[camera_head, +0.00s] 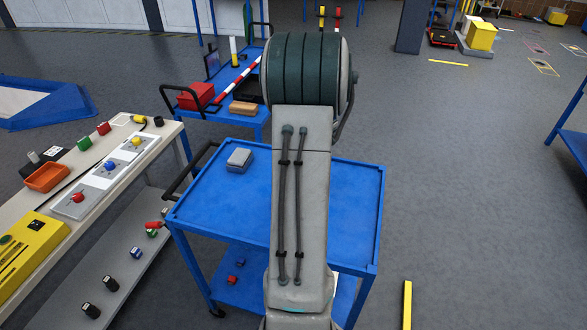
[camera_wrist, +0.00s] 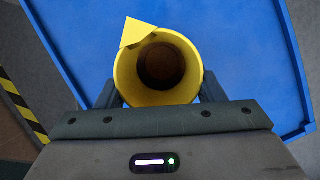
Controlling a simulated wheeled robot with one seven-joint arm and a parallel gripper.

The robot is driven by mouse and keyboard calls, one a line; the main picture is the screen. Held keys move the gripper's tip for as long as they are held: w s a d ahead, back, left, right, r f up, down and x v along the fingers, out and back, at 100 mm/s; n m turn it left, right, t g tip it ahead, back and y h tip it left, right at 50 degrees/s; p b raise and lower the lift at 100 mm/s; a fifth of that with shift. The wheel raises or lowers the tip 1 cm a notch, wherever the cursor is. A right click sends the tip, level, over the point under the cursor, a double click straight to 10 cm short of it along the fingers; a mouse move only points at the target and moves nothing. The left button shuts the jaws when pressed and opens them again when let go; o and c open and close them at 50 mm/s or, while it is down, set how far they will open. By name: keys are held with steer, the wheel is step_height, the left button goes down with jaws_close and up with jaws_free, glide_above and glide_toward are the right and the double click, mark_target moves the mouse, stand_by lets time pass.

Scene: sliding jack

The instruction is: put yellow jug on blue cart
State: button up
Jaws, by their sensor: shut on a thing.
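The yellow jug (camera_wrist: 194,61) is in the wrist view, seen from above into its round open mouth, with a pointed spout at upper left. My gripper (camera_wrist: 158,92) is shut on the jug, one finger on each side of it. Behind the jug in the wrist view is a blue surface (camera_wrist: 245,60) with a raised edge. The blue cart (camera_head: 345,205) stands in the middle of the head view, partly covered by my arm. The jug and my gripper are hidden behind my arm in the head view. I cannot tell whether the jug touches the blue surface.
A small grey box (camera_head: 239,160) sits at the cart's far left corner. A workbench (camera_head: 110,190) with buttons and an orange tray (camera_head: 47,177) stands to the left. Another blue cart (camera_head: 225,115) with a red box (camera_head: 196,96) stands behind. The cart's right side is clear.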

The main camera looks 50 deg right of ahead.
steer(key=o, duration=1.8)
steer(key=shift+f, duration=0.1)
